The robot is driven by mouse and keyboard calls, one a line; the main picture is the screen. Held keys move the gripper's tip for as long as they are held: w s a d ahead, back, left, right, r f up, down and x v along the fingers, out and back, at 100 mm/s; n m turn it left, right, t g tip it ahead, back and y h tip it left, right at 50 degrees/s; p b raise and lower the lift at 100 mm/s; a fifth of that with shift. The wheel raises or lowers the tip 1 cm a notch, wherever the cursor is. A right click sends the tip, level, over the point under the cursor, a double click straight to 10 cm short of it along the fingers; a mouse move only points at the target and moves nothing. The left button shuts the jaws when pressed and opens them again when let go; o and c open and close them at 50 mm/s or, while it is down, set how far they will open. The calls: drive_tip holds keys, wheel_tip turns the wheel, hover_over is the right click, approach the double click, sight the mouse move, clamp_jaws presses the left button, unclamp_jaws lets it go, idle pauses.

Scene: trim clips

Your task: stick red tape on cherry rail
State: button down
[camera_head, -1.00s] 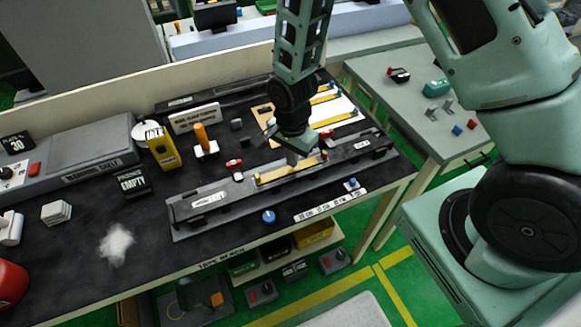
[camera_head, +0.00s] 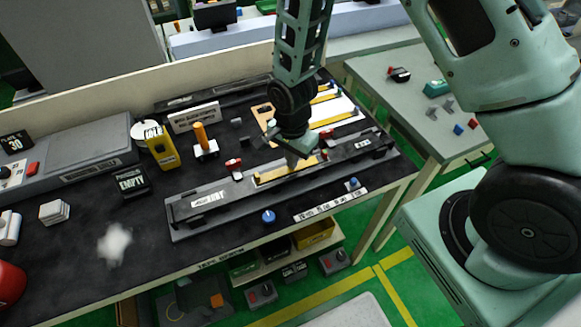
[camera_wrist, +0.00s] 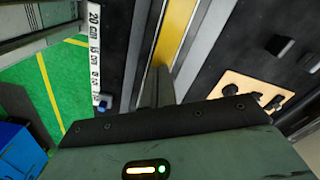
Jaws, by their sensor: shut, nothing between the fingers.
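A tan-yellow rail strip (camera_head: 287,172) lies in a long dark fixture (camera_head: 205,205) on the black bench. The strip also shows in the wrist view (camera_wrist: 178,28). I cannot tell whether it is the cherry rail. My gripper (camera_head: 308,156) is over the right part of the strip, pointing down. In the wrist view its fingers (camera_wrist: 158,85) are together and empty beside the strip; whether they touch it is unclear. No red tape can be made out for certain. A small red piece (camera_head: 234,164) sits behind the fixture at its middle.
A tan board (camera_wrist: 240,92) with dark parts lies beside the fixture. A ruler strip (camera_head: 330,205) and a blue knob (camera_head: 268,216) are in front. A yellow holder (camera_head: 160,147) and an orange-handled tool (camera_head: 203,142) stand behind left.

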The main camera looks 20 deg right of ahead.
drive_tip(key=shift+f, duration=0.35)
drive_tip(key=shift+r, duration=0.1)
idle(0.5)
wheel_tip(320, 180, up, 7)
drive_tip(key=p, duration=0.4)
drive_tip(key=shift+p, duration=0.4)
idle(0.3)
drive_tip(key=s+a+r+n+y+b, duration=0.1)
drive_tip(key=s+a+r+n+b, duration=0.6)
drive_tip(key=s+n, duration=0.25)
drive_tip(key=s+r+n+b, duration=0.3)
drive_tip(key=s+n+b, duration=0.2)
drive_tip(key=s+n, duration=0.5)
drive_tip(key=shift+s+d, duration=0.3)
drive_tip(key=shift+d, duration=0.05)
